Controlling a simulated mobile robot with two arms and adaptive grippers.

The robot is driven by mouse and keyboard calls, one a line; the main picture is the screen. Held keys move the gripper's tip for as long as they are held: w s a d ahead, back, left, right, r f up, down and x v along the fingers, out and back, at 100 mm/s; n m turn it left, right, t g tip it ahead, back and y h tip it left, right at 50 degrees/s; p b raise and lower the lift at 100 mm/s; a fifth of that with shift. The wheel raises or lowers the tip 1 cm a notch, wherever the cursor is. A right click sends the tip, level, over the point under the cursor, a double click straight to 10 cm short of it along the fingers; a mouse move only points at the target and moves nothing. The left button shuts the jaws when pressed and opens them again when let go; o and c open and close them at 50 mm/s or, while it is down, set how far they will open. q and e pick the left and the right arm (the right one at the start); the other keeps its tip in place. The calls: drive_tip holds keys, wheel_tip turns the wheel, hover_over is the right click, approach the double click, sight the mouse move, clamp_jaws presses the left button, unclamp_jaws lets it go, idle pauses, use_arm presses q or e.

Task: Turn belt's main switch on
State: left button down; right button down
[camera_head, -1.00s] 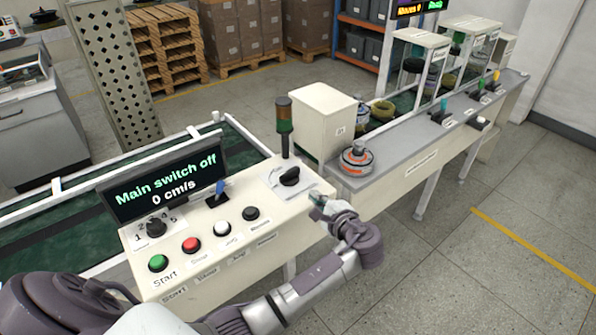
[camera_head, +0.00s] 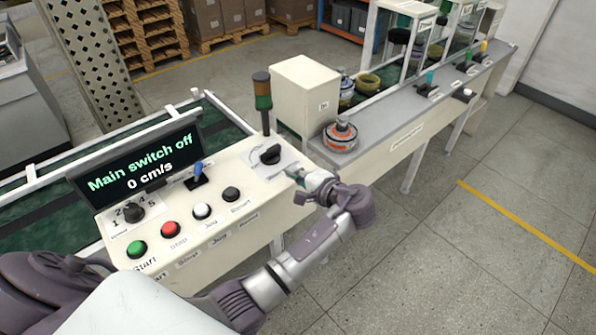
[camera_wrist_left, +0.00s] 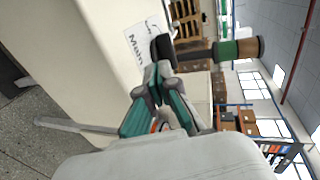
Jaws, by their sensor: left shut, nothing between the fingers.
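The belt's main switch is a black rotary knob (camera_head: 270,154) on a white plate at the right end of the cream control panel (camera_head: 235,222). The panel's display (camera_head: 140,168) reads "Main switch off" and "0 cm/s". My left gripper (camera_head: 292,172) is shut and empty, just in front and to the right of the knob. In the left wrist view, the gripper's fingertips (camera_wrist_left: 157,77) lie close to the black knob (camera_wrist_left: 161,47) and partly overlap it. I cannot tell whether they touch. My right gripper is out of view.
A green button (camera_head: 136,249), red button (camera_head: 170,228), white button (camera_head: 201,210) and black button (camera_head: 231,194) line the panel. A blue-tipped lever (camera_head: 198,171) stands behind them. A signal lamp (camera_head: 263,102) and cream box (camera_head: 305,95) rise beyond the knob.

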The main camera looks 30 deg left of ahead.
sight(267, 156)
use_arm(q)
drive_tip(key=p+x, duration=0.1)
drive_tip(key=x, duration=0.5)
drive_tip(key=r+p+x, duration=0.1)
drive_tip(key=x, duration=0.2)
drive_tip(key=shift+w+a+p, duration=0.2)
drive_tip(key=shift+a+p, duration=0.1)
drive_tip(key=shift+a, duration=0.1)
drive_tip(key=shift+f, duration=0.1)
